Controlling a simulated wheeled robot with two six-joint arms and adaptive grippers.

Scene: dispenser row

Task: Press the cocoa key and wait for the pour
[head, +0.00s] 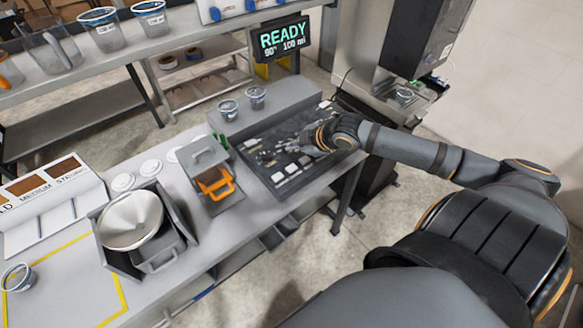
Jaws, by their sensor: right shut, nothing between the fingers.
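My right gripper (314,141) is shut and empty. It is low over the right part of a dark tray-like panel (262,178) on the counter, which holds several small pale and grey pieces. I cannot tell whether the fingertips touch any of them. No key marked cocoa can be read; labels are too small, and the gripper hides part of the panel. A display (281,39) behind it reads READY, 90° and 100 ml. A dark dispenser-like machine (421,40) stands at the upper right, with a small cup (404,95) below it. My left gripper is not in view.
Two cups (229,109) stand behind the panel. An orange-handled box (214,184) and a wide pale funnel or bowl (130,220) are to its left. A shelf (75,75) holds containers.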

